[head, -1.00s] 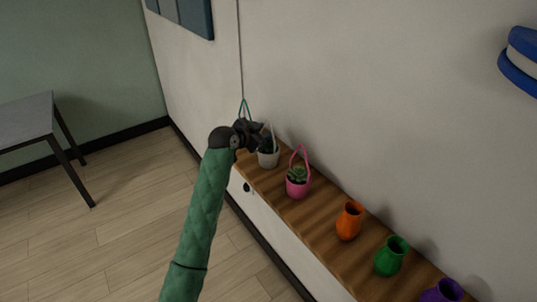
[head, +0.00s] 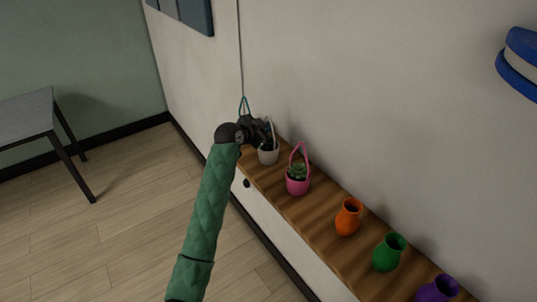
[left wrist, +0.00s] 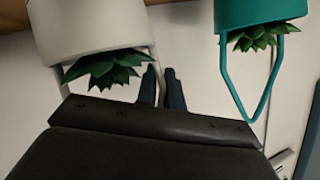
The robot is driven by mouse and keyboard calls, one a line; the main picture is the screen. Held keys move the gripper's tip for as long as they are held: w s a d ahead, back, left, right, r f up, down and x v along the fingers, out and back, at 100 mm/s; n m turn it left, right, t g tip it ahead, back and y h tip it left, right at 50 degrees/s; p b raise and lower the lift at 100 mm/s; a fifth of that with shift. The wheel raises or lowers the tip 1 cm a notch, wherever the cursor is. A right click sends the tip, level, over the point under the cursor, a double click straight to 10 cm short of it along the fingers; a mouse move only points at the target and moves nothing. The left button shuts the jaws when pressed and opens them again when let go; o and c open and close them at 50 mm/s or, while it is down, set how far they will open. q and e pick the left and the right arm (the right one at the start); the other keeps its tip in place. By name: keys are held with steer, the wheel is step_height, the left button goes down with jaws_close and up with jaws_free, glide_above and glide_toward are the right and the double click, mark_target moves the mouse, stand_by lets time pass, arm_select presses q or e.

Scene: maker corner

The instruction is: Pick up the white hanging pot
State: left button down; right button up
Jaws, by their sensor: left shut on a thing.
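The white hanging pot (head: 268,157) holds a green succulent and stands upright at the far end of the wooden shelf. It also shows in the left wrist view (left wrist: 85,28), where the picture is upside down, with its thin pale handle running to my fingers. My left gripper (head: 268,132) is at the handle, above the pot's rim. In the left wrist view its dark fingers (left wrist: 161,88) are close together, shut on the handle. The exact grip point is partly hidden. My right gripper is not in view.
A teal hanging pot (left wrist: 258,12) is beside the white one; its handle (head: 243,104) shows behind my wrist. A pink pot (head: 298,187), an orange vase (head: 348,218), a green vase (head: 388,253) and a purple vase (head: 438,290) line the shelf (head: 318,216). The wall is close behind.

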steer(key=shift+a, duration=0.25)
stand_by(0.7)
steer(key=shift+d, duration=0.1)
